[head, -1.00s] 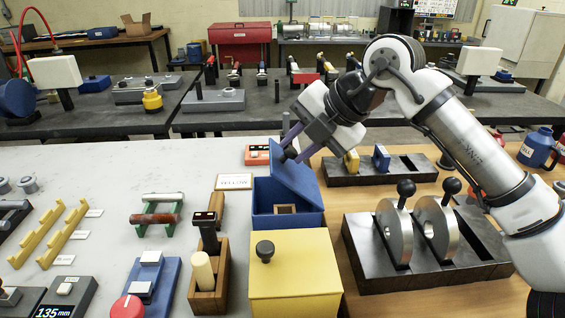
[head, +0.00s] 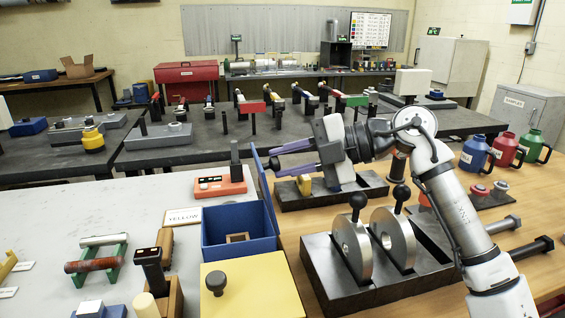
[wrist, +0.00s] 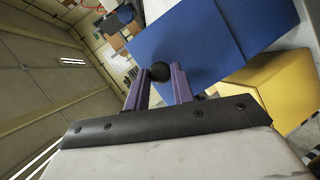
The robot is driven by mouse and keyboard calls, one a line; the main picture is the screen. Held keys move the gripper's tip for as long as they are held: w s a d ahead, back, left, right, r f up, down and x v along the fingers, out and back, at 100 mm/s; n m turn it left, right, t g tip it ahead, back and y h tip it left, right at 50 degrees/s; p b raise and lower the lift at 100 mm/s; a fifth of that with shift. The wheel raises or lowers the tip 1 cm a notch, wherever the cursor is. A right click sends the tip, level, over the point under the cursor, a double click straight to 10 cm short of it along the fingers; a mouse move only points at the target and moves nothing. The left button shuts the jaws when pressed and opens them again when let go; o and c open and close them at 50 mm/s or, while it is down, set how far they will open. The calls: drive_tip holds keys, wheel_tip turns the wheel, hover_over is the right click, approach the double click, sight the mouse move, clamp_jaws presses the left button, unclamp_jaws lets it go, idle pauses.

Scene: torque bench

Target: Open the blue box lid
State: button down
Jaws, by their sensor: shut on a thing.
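The blue box (head: 240,244) stands open on the bench, and a small wooden square frame (head: 238,237) shows inside it. Its blue lid (head: 264,186) stands about upright along the box's right side, seen nearly edge-on. The wrist view shows the lid's broad blue face (wrist: 190,50) with a round black knob (wrist: 160,72). My gripper (head: 276,160) reaches in from the right; its purple fingers are shut on the knob.
A yellow box (head: 250,290) with a black knob stands directly in front. A dark block holding metal discs (head: 352,250) stands to the right, below my arm. An orange device (head: 220,186) and a YELLOW sign (head: 183,217) are at the left.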

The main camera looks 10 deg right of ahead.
idle(0.4)
drive_tip(key=c, duration=1.2)
unclamp_jaws()
drive_tip(key=shift+o, duration=0.2)
drive_tip(key=shift+d, duration=0.1)
drive_tip(key=v, duration=1.3)
drive_tip(key=shift+d+b, duration=0.35)
drive_tip(key=shift+b, duration=0.05)
drive_tip(key=shift+s, duration=0.1)
